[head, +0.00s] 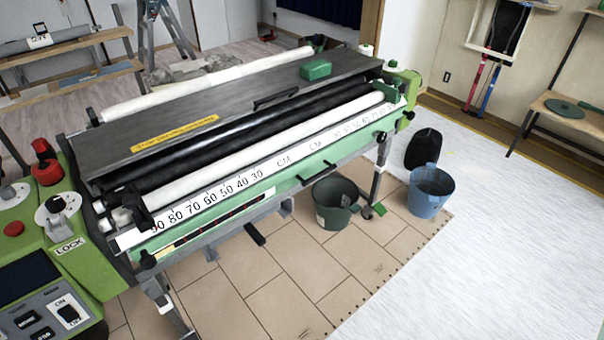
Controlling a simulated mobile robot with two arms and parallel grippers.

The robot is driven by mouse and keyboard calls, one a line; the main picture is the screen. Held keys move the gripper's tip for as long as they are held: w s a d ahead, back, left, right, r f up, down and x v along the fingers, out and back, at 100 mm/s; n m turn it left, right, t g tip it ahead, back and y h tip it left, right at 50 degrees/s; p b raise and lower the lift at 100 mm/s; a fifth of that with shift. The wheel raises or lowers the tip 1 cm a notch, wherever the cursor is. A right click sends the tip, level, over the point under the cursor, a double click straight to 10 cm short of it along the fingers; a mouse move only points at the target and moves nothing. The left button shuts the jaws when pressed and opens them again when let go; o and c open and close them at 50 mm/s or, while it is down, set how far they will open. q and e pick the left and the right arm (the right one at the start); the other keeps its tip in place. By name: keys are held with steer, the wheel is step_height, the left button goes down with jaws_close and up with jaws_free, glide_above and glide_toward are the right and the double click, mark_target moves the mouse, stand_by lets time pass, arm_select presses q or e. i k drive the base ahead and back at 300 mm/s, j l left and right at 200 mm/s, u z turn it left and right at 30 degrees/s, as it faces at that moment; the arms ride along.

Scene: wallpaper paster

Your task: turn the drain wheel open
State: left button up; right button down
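The green wallpaper pasting machine (235,200) stands across the middle of the head view, with rollers and a white centimetre scale along its front. I cannot tell which part is the drain wheel. Near the left end are a white dial with a dark knob (56,204) above a LOCK label and a red knob (46,170). A small black knob (148,260) sits at the front left corner, and another black knob (380,137) at the right end. The machine's underside is mostly hidden. Neither of my grippers is in view.
A dark green bucket (335,203) stands on the floor under the machine's right half. A blue bucket (431,191) stands to its right, near a black object (423,149). The tan tiled floor (300,280) in front is clear. A stepladder (168,30) stands behind.

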mark_target(381, 137)
steer(key=i+l, duration=0.25)
steer(key=i, duration=0.25)
steer(key=i+l, duration=0.25)
steer(key=i, duration=0.25)
